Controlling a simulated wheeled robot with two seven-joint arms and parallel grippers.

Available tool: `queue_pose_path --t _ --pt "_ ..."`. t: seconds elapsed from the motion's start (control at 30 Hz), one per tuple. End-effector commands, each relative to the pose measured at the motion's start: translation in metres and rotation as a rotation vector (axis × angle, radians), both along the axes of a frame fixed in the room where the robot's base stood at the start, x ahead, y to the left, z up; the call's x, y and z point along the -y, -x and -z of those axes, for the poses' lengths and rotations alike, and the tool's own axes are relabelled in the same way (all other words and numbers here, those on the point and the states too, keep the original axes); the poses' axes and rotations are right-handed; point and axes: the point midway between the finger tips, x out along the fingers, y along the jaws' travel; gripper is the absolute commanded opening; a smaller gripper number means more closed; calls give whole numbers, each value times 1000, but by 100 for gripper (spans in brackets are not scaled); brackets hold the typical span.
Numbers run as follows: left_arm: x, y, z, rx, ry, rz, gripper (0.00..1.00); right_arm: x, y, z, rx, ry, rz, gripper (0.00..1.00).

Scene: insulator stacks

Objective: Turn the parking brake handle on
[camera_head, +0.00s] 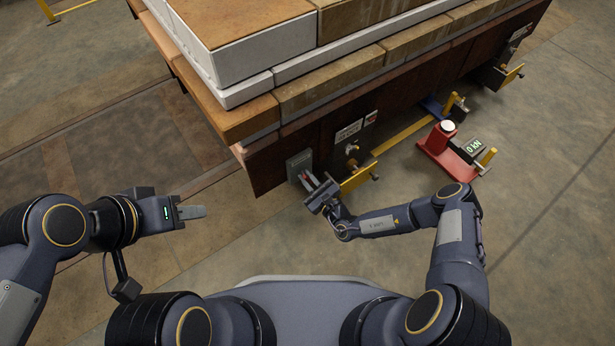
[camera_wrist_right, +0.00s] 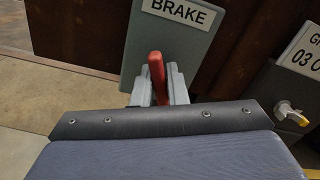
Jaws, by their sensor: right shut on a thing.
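The grey brake box (camera_head: 299,166) is fixed to the side of the rusty brown cart, at its near left end. In the right wrist view its plate (camera_wrist_right: 176,45) reads "BRAKE". The red brake handle (camera_wrist_right: 156,76) stands out in front of the plate, close to upright in that view. My right gripper (camera_head: 311,181) reaches the box, and its two grey fingers (camera_wrist_right: 159,88) are shut on the handle from both sides. The handle's lower end is hidden behind the gripper body. My left gripper (camera_head: 192,212) is away to the left, touching nothing; its fingers overlap from this angle.
The cart (camera_head: 258,165) carries stacked tan and white blocks (camera_head: 250,40). A red device (camera_head: 445,155) with a "0 kN" display stands on the floor further right.

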Motion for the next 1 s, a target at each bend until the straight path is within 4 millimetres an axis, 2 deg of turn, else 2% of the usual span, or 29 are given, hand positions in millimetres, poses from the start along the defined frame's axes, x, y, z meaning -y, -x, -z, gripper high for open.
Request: queue_pose_path --t 0.4,1.0 --pt "0 0 -7 0 0 0 36 1 0 -1 -213 -295 1 0" --pt "0 0 -5 0 0 0 36 3 -1 0 -499 -688 0 0"
